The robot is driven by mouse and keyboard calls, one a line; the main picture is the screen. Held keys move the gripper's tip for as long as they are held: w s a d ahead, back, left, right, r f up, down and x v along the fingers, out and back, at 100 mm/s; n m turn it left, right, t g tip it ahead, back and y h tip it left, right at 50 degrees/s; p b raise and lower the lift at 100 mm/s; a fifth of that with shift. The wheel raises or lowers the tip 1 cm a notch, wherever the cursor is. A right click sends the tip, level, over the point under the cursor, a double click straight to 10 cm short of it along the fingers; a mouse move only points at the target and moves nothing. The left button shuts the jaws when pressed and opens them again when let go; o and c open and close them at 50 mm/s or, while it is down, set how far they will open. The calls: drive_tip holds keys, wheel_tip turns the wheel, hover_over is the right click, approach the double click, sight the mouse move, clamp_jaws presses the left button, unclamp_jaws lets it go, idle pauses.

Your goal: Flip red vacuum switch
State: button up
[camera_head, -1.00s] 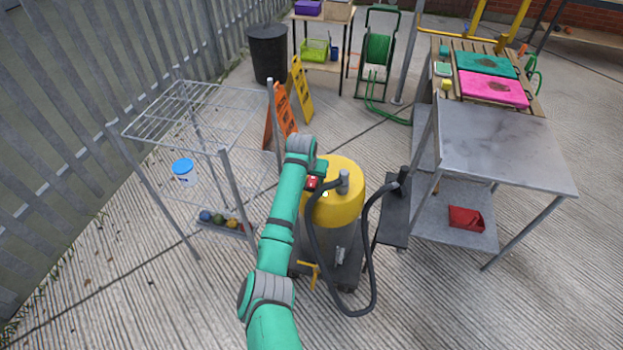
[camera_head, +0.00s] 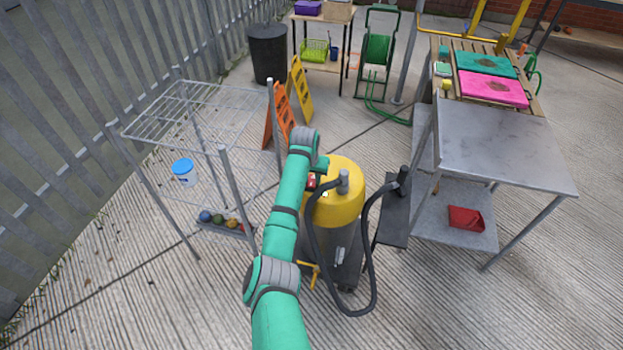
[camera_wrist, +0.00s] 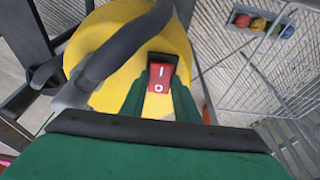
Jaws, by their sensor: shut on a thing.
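The yellow vacuum (camera_head: 336,208) stands upright on the concrete, with a grey lower body and a dark hose (camera_head: 368,262) looping from its top. Its red rocker switch (camera_wrist: 161,77) sits in a black frame on the yellow lid, with white I and O marks showing in the wrist view. It also shows as a small red patch in the head view (camera_head: 311,181). My gripper (camera_wrist: 160,100) has its green fingers at both sides of the switch housing, shut on it. Whether the fingertips touch the red rocker itself is hard to tell.
A wire rack (camera_head: 230,165) stands close on the left, with a blue-lidded tub (camera_head: 184,170) and several balls. A metal table (camera_head: 500,155) stands at the right, a dark plate (camera_head: 393,225) beside the vacuum. Orange and yellow signs (camera_head: 300,92) stand behind.

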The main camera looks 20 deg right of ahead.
drive_tip(key=shift+w+d+g+y, duration=0.1)
drive_tip(key=shift+w+g+y, duration=0.25)
drive_tip(key=shift+g+y, duration=0.45)
drive_tip(key=shift+w+a+r+g, duration=0.2)
drive_tip(key=shift+w+a+g, duration=0.05)
drive_tip(key=shift+w+g, duration=0.3)
drive_tip(key=shift+y, duration=0.3)
drive_tip(key=shift+s+d, duration=0.15)
drive_tip(key=shift+c, duration=0.2)
drive_tip(key=shift+o, duration=0.2)
drive_tip(key=shift+s, duration=0.1)
drive_tip(key=shift+f, duration=0.1)
drive_tip(key=o, duration=1)
drive_tip(key=shift+s, duration=0.1)
drive_tip(key=shift+o, duration=0.2)
drive_tip(key=shift+s+d+g, duration=0.1)
drive_tip(key=shift+d+g, duration=0.1)
drive_tip(key=shift+g, duration=0.05)
